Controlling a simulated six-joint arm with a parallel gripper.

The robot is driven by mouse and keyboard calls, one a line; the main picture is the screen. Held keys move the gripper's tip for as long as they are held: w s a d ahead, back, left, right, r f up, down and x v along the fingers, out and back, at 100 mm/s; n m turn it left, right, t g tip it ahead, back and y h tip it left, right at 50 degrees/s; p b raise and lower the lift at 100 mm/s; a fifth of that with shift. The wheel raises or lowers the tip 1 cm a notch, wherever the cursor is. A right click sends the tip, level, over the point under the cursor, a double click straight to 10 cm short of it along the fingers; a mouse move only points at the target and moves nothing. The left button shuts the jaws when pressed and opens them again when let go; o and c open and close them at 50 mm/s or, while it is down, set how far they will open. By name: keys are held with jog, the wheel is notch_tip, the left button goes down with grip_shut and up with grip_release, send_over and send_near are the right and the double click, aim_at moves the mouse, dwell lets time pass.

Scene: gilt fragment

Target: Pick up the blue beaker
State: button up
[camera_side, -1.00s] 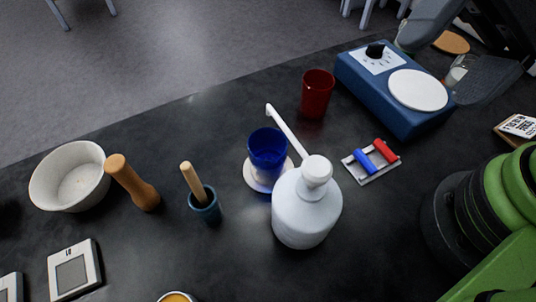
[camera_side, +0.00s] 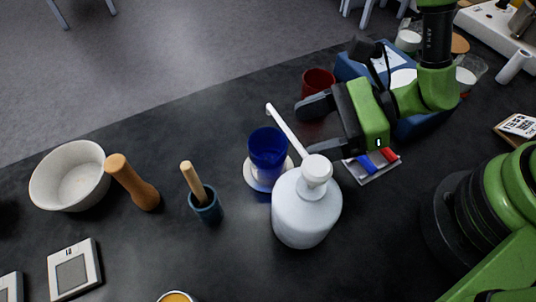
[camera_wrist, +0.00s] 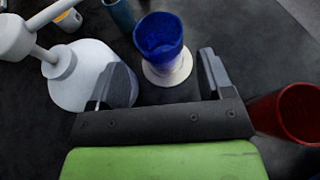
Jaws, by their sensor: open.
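The blue beaker (camera_side: 267,149) stands upright on a round white coaster (camera_side: 251,178), left of my gripper in the side view. My gripper (camera_side: 302,128) is open and empty, its two fingers pointing left towards the beaker, still apart from it. In the wrist view the beaker (camera_wrist: 159,38) stands ahead of the gap between the fingertips of my gripper (camera_wrist: 165,75), with the white coaster (camera_wrist: 176,76) beneath it.
A white pump bottle (camera_side: 306,212) stands close in front of the beaker, its spout reaching past it. A red beaker (camera_side: 317,80) stands behind my gripper. A mortar with pestle (camera_side: 206,206), a wooden grinder (camera_side: 134,184) and a white bowl (camera_side: 70,177) stand left.

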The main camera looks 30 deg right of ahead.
aim_at(251, 149)
jog(key=x, duration=0.7)
jog(key=shift+w+a, duration=0.1)
jog(key=shift+a, duration=0.3)
jog(key=c, duration=0.8)
jog(key=shift+r, duration=0.2)
jog(key=shift+r, duration=1.45)
jog(key=shift+d+r, duration=0.2)
jog(key=shift+d, duration=0.05)
jog(key=d, duration=1.7)
jog(key=shift+d, duration=0.2)
